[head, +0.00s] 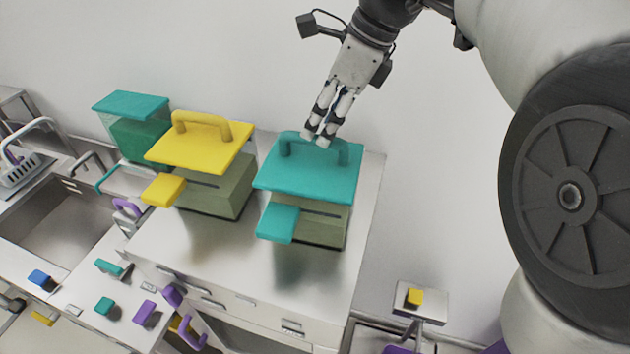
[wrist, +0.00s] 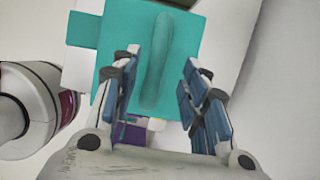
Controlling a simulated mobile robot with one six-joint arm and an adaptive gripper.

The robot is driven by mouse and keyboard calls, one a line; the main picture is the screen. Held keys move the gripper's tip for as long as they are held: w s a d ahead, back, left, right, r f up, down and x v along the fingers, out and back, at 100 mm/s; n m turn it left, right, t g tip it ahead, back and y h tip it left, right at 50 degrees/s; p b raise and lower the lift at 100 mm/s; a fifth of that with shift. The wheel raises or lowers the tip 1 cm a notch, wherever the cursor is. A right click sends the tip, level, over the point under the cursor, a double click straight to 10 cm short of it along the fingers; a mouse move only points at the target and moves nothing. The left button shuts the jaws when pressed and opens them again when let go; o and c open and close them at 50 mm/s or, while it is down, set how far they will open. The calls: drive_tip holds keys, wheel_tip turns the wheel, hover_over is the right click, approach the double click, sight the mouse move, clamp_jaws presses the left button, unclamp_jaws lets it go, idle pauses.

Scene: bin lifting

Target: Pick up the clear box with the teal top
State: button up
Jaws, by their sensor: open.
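A box with a teal top (head: 325,182) and a raised teal handle stands at the right of the counter. Its lower body (head: 322,226) looks olive-grey, with a teal block (head: 278,222) on its front. My gripper (head: 318,140) is open and empty, pointing down at the handle near the lid's back edge. In the wrist view the teal handle (wrist: 157,65) lies between the two spread fingers (wrist: 162,60); I cannot tell whether they touch it. Another teal-topped container (head: 130,104), with see-through walls, stands at the back left.
A yellow-topped box (head: 200,142) with a handle stands close to the left of the teal-topped box. The counter (head: 325,275) is bare in front. A sink (head: 62,215) lies at the left, and a wall rises behind.

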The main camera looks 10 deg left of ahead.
sight(315, 135)
drive_tip(key=x, duration=0.5)
drive_tip(key=shift+s+b, duration=0.2)
drive_tip(key=shift+b, duration=0.1)
drive_tip(key=shift+c, duration=0.2)
clamp_jaws()
drive_tip(key=shift+r, duration=0.1)
idle(0.6)
